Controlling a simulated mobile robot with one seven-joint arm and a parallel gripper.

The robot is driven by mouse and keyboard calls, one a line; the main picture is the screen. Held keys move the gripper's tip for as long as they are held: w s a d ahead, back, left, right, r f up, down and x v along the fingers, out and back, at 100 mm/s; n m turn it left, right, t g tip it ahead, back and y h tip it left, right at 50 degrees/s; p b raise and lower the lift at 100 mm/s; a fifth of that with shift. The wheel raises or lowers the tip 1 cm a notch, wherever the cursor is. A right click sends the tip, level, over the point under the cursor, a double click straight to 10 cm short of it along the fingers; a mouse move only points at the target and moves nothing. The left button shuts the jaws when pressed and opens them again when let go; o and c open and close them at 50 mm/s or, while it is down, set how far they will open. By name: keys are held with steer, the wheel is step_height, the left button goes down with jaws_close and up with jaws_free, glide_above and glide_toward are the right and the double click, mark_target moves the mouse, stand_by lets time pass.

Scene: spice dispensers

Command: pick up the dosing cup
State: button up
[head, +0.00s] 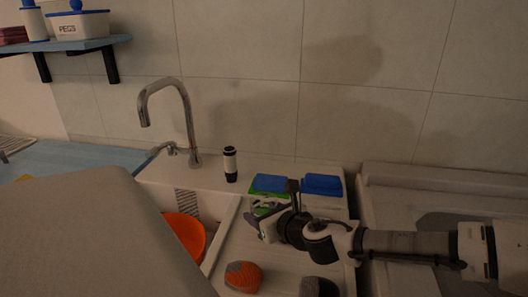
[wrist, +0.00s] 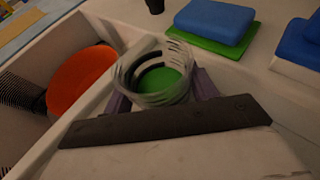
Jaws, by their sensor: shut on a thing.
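The dosing cup (wrist: 150,72) is a small round see-through cup with pale and dark bands and a green bottom. In the wrist view it sits between the purple fingers of my gripper (wrist: 160,92), which is shut on it. In the head view my gripper (head: 264,213) is over the counter right of the sink, in front of the sponges. The cup is mostly hidden there by the fingers, and I cannot tell its height above the counter.
An orange bowl (head: 187,238) lies in the sink left of my gripper. Blue sponges (head: 322,184) and a green one lie behind it. A black-and-white bottle (head: 230,164) stands near the tap (head: 188,125).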

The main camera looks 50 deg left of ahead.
steer(key=shift+r, duration=0.1)
steer(key=shift+r, duration=1)
step_height(320, 180, up, 18)
steer(key=p, duration=1)
steer(key=shift+f, duration=0.15)
steer(key=shift+w, duration=0.15)
steer(key=shift+a, duration=0.1)
